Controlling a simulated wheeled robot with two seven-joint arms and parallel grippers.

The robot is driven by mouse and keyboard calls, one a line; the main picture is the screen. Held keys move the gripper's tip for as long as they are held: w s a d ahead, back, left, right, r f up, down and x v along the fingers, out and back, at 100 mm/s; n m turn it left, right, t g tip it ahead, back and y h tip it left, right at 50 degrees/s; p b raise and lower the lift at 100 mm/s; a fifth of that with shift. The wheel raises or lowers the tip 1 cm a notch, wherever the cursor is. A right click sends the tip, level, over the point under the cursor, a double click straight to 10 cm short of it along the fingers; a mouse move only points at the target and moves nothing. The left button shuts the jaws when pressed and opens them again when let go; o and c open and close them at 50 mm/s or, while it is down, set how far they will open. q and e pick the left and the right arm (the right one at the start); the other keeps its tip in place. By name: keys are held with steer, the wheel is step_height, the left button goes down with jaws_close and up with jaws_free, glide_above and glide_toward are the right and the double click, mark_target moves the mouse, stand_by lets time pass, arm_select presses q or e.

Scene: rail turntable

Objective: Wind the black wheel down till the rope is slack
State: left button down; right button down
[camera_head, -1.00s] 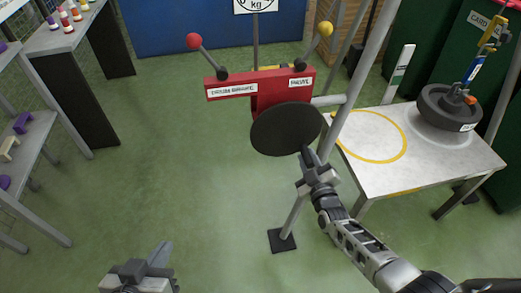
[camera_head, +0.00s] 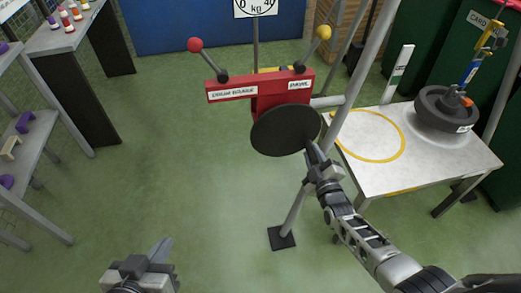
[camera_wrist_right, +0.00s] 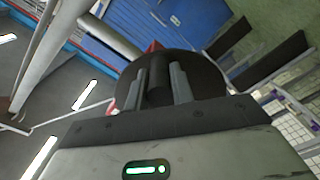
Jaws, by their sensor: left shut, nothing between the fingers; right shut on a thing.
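The black wheel (camera_head: 283,131) is a dark disc on the front of a red winch box (camera_head: 270,86) on a grey post. My right gripper (camera_head: 312,150) is at the wheel's lower right edge. In the right wrist view its fingers (camera_wrist_right: 158,88) are shut on a dark handle (camera_wrist_right: 158,80) on the wheel (camera_wrist_right: 205,75). My left gripper (camera_head: 162,248) is shut and empty, low in the picture and well away from the wheel. A dark round weight (camera_head: 432,110) with a blue and yellow hook rests on the white table. I cannot make out the rope clearly.
Two levers top the winch, one with a red knob (camera_head: 195,44) and one with a yellow knob (camera_head: 323,32). The white table (camera_head: 425,160) with a yellow ring stands at right. A dial (camera_head: 255,6) hangs behind. Shelves line the left; the floor between is clear.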

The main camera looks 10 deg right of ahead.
steer(key=shift+d+r+n, duration=0.35)
steer(key=shift+d+n, duration=0.05)
steer(key=shift+n, duration=0.1)
steer(key=shift+d+r+n+p, duration=0.2)
steer(key=shift+r+n+p, duration=0.25)
steer(key=shift+n+p, duration=0.15)
steer(key=shift+d+r+n+p, duration=0.2)
steer(key=shift+r+n+p, duration=0.25)
steer(key=shift+n, duration=0.15)
steer(key=c, duration=1)
jaws_free()
steer(key=shift+s+a, duration=0.1)
